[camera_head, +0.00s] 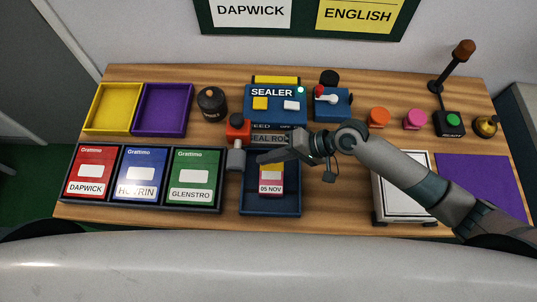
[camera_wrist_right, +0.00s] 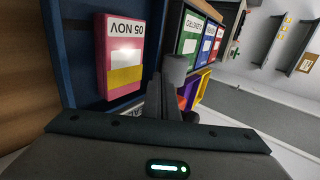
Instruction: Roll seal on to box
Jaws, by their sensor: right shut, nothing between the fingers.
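A pink box (camera_head: 264,197) with a yellow band and a "05 NOV" label lies in the blue tray (camera_head: 286,208) in front of the sealer (camera_head: 275,116). It also shows in the right wrist view (camera_wrist_right: 120,80). A grey roller block (camera_head: 236,159) with an orange-red part (camera_head: 238,128) above it stands at the tray's left edge; its grey end shows in the right wrist view (camera_wrist_right: 177,68). My right gripper (camera_head: 262,158) is shut and empty, above the box's far end, its tips pointing left toward the roller. Whether they touch it I cannot tell. My left gripper is out of view.
A black rack (camera_head: 222,192) at left holds red, blue and green boxes labelled DAPWICK, HUVRIN and GLENSTRO. Yellow (camera_head: 88,115) and purple (camera_head: 186,115) trays lie behind it. A white-topped device (camera_head: 390,204) and purple mat (camera_head: 485,180) are at right, partly behind my arm.

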